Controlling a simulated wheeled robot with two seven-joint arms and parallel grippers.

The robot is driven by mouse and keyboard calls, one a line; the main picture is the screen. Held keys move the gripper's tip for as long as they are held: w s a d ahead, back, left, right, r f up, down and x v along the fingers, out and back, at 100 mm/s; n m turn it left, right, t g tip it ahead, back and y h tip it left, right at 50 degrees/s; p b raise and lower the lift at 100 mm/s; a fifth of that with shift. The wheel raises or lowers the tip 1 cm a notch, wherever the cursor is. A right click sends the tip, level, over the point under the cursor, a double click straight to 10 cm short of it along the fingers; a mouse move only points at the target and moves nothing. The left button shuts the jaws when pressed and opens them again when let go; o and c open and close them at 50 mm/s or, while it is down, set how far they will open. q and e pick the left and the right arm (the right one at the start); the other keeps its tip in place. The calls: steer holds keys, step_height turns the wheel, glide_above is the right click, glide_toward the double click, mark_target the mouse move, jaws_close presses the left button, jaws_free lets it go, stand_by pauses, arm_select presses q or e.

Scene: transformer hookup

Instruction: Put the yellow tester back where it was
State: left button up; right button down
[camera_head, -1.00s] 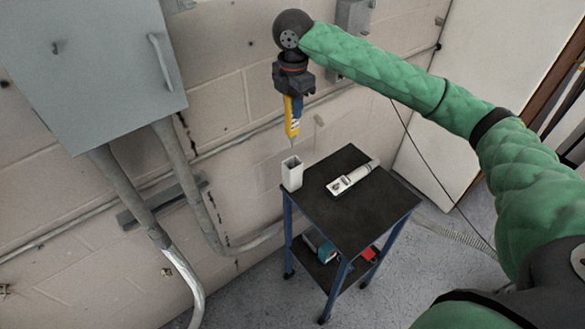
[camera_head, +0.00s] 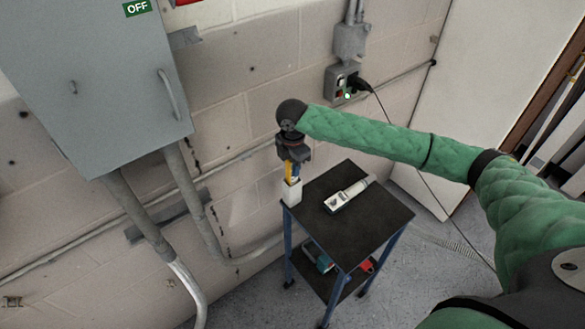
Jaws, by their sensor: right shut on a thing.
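The yellow tester (camera_head: 288,172) is upright, with its lower part inside the white holder (camera_head: 292,193) at the left corner of the cart's black top. My right gripper (camera_head: 293,163) is directly above the holder, pointing down, shut on the tester's upper part. The tester's tip is hidden inside the holder. My left gripper is not in view.
A white handheld device (camera_head: 349,195) lies on the cart top (camera_head: 372,225), right of the holder. A lower shelf carries a teal tool (camera_head: 318,258) and a red item (camera_head: 367,265). A grey cabinet (camera_head: 95,85) and conduits are on the left wall. A socket box (camera_head: 343,82) with a plugged cable is behind my arm.

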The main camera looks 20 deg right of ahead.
step_height(320, 180, down, 2)
steer(key=shift+f+p, duration=0.2)
steer(key=shift+p, duration=0.1)
steer(key=c, duration=1.2)
jaws_free()
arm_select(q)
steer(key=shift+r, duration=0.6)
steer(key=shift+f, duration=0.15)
arm_select(e)
steer(key=shift+r, duration=0.2)
steer(key=shift+r+b, duration=0.35)
steer(key=shift+b, duration=0.1)
step_height(320, 180, up, 7)
steer(key=b, duration=0.3)
steer(key=shift+r, duration=0.15)
step_height(320, 180, up, 2)
steer(key=shift+r+b, duration=0.2)
steer(key=shift+b, duration=0.3)
steer(key=shift+r, duration=0.35)
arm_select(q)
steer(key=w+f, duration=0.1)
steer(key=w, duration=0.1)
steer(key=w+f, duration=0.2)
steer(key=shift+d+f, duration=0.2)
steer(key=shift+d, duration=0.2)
arm_select(e)
steer(key=shift+r, duration=0.3)
